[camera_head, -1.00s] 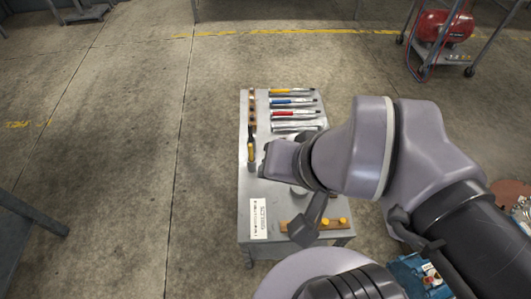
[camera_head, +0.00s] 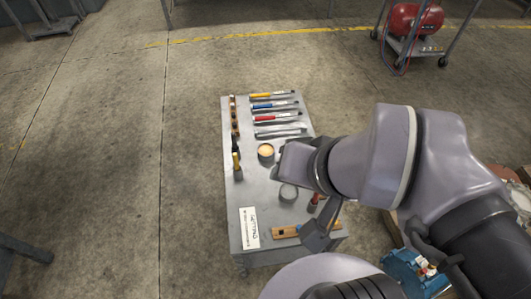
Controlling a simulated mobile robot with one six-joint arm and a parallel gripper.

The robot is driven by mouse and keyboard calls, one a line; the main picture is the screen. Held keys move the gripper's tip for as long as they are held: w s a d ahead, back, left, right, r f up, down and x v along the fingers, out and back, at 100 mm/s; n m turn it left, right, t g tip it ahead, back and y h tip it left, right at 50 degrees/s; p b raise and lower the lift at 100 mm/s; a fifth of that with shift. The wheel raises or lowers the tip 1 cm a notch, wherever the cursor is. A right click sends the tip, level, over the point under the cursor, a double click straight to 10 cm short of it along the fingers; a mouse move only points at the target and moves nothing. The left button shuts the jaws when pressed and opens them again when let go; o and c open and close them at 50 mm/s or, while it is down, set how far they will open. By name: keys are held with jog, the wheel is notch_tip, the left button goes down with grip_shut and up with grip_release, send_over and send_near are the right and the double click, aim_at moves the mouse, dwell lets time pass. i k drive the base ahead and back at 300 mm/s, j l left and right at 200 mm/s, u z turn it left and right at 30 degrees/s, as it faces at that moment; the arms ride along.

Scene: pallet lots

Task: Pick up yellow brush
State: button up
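A long thin tool with a yellow section (camera_head: 273,95) lies at the far end of the small grey table (camera_head: 240,205), at the top of a row of similar blue, red and grey ones. A short yellow-handled tool with a dark end (camera_head: 237,161) lies at the table's left edge. I cannot tell for sure which of the two is the yellow brush. My arm reaches in from the right, and its end (camera_head: 283,160) is over the table's right half, apart from both. The fingers cannot be made out.
An open can with pale orange contents (camera_head: 266,151) and a grey round can (camera_head: 288,192) stand near my arm. A wooden block (camera_head: 285,232), a red-handled item (camera_head: 313,203) and a white label (camera_head: 249,228) are at the near end. The floor left of the table is clear.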

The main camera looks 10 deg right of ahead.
aim_at(235, 155)
jog(key=j+z, duration=0.15)
jog(key=j, duration=0.25)
jog(key=k+j+z, duration=0.15)
jog(key=j, duration=0.2)
jog(key=k+j+z, duration=0.2)
jog(key=j, duration=0.15)
jog(key=j+z, duration=0.15)
jog(key=j, duration=0.25)
jog(key=i+j+z, duration=0.2)
jog(key=j, duration=0.15)
jog(key=i+j+z, duration=0.15)
jog(key=j, duration=0.2)
jog(key=i+j+z, duration=0.2)
jog(key=j, duration=0.2)
